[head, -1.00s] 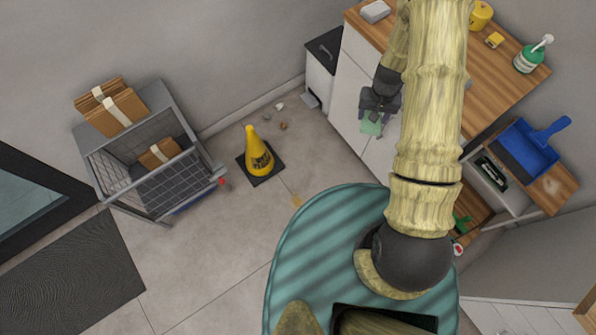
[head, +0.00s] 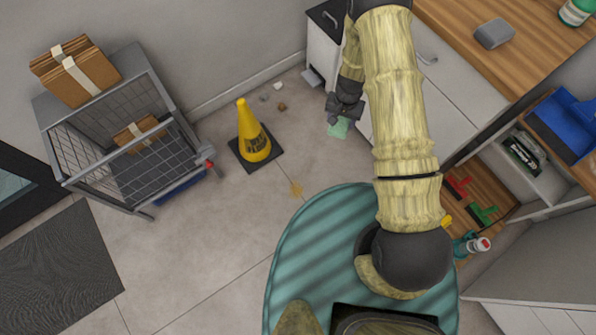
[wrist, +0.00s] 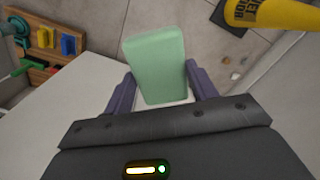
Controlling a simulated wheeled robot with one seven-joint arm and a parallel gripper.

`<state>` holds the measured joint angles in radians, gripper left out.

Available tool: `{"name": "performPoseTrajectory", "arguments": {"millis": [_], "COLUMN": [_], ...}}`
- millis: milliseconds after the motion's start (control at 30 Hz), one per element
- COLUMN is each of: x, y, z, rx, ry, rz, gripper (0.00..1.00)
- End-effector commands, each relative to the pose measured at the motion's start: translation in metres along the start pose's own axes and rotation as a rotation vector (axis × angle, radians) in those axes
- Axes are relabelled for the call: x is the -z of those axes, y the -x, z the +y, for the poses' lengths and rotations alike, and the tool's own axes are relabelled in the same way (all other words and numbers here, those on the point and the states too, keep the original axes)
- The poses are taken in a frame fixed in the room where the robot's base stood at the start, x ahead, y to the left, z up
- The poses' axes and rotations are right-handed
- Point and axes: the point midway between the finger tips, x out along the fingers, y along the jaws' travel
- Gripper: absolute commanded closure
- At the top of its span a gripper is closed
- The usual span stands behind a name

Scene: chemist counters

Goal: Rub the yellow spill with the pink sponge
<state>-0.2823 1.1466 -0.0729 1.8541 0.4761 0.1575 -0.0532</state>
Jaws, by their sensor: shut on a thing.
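My gripper (head: 341,117) is shut on a pale green sponge (head: 338,128). In the wrist view the sponge (wrist: 156,62) sits between the two purple fingers of the gripper (wrist: 160,88). I see no pink sponge. The yellow spill (head: 296,189) is a small yellow-brown patch on the grey tiled floor in the head view, below and left of the gripper in the picture. The sponge is apart from it. I cannot tell how high the sponge is above the floor.
A yellow cone (head: 253,140) stands near the spill, and a wire cart (head: 150,150) with boxes is at left. Small debris (head: 281,106) lies by the wall.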

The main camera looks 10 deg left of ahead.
Motion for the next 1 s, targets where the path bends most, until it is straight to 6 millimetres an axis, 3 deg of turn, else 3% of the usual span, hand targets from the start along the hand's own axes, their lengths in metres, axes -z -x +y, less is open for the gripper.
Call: {"name": "performPoseTrajectory", "arguments": {"millis": [33,1000], "x": [-0.002,-0.039], "y": [-0.026,-0.297], "z": [-0.005,-0.082], "rx": [0.000,-0.003], "ry": [-0.004,-0.145], "rz": [-0.001,-0.002], "gripper": [0.61,0.61]}}
